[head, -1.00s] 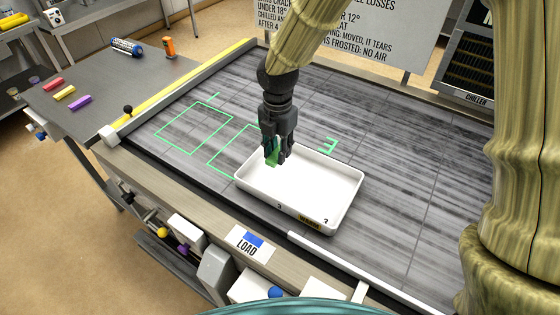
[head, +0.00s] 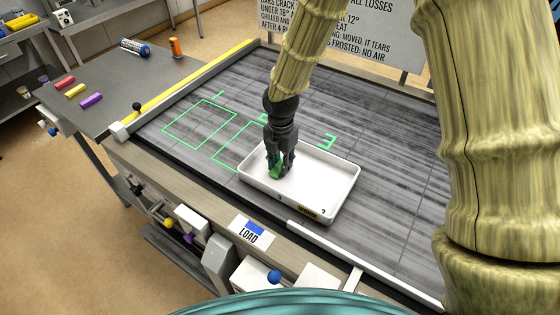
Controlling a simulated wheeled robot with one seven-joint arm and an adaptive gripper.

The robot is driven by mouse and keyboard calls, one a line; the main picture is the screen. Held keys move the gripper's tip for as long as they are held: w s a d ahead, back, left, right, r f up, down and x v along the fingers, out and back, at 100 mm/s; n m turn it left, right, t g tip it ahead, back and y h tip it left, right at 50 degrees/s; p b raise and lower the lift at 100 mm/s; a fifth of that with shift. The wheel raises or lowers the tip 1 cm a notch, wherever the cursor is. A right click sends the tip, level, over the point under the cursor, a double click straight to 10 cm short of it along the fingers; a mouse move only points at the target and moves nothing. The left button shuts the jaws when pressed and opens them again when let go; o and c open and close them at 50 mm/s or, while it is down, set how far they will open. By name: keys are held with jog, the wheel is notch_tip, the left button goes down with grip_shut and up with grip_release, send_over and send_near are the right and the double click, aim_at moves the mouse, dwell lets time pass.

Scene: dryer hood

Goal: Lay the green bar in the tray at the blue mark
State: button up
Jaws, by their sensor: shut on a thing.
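My gripper (head: 280,172) points down over the left part of the white tray (head: 335,177). It is shut on the green bar (head: 273,163), which shows between and beside its fingers. The bar is partly hidden by the fingers, and I cannot tell whether it touches the tray floor. The tray lies on the dark streaked bed, over the green outlines, with small dark marks and a yellow label on its front wall. A blue mark (head: 252,223) shows on the LOAD label at the front rail; I cannot make out a blue mark inside the tray.
Red (head: 64,82), yellow (head: 75,90) and purple (head: 91,100) bars lie on the grey side table (head: 120,80). A blue can (head: 134,46) and an orange object (head: 176,47) stand behind them. A yellow rail (head: 190,85) edges the bed. The bed right of the tray is clear.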

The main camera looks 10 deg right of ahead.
jog(key=o, duration=0.7)
jog(key=shift+c, duration=0.2)
jog(key=o, duration=0.3)
jog(key=shift+o, duration=0.3)
jog(key=shift+s+a+r, duration=0.1)
jog(key=shift+s+r, duration=0.05)
notch_tip(320, 180, up, 12)
jog(key=b, duration=0.4)
